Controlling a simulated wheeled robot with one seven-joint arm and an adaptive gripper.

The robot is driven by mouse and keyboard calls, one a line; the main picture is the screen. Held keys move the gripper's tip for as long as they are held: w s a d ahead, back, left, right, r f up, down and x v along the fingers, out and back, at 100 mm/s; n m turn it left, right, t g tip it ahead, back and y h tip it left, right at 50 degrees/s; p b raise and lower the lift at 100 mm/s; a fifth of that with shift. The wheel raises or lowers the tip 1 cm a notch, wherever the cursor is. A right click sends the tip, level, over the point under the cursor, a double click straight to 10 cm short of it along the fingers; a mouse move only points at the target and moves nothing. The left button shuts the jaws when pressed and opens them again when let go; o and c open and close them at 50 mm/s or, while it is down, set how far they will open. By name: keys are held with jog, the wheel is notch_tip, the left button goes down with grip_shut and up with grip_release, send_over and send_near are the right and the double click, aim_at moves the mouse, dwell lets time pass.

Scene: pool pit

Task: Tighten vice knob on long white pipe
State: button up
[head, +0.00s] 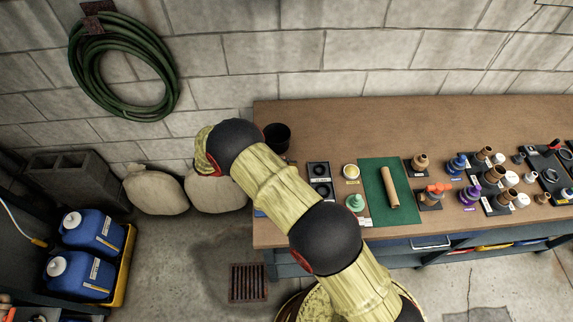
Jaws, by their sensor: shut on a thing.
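I cannot make out a long white pipe, a vice or a vice knob in the head view. My arm crosses the middle of the view from the lower right up to the left edge of the workbench (330,115). Its far end bends away out of sight near the wall, and my gripper does not show. What the gripper holds is hidden.
On the bench, a tan cylinder (389,187) lies on a green mat (374,215), with several fittings to its right. A black cup (277,137) stands at the bench's left end. Blue jugs (80,275) stand lower left, sacks (157,190) by the wall. A hose (83,70) hangs above.

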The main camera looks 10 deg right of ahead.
jog(key=shift+r+m+g+y+p, duration=0.15)
jog(key=shift+r+m+g+p, duration=0.25)
jog(key=shift+p, duration=0.95)
jog(key=shift+r+m+g+y+p, duration=0.15)
jog(key=shift+g+p, duration=0.35)
jog(key=shift+p, duration=0.8)
jog(key=f+m+g+p, duration=0.1)
jog(key=p, duration=0.3)
jog(key=o, duration=1.1)
jog(key=shift+o, duration=0.2)
jog(key=b, duration=0.3)
jog(key=shift+f+n+t, duration=0.25)
jog(key=shift+n+t, duration=0.05)
jog(key=shift+n, duration=0.05)
jog(key=n+t+b, duration=0.1)
jog(key=b, duration=0.5)
jog(key=n+t+b, duration=0.1)
jog(key=t+b, duration=0.1)
jog(key=b, duration=0.3)
jog(key=shift+t+h+b, duration=0.3)
jog(key=shift+h+b, duration=0.05)
jog(key=shift+h, duration=0.05)
jog(key=n+t+b, duration=0.1)
jog(key=b, duration=0.2)
jog(key=shift+s+t, duration=0.1)
jog(key=shift+t, duration=0.2)
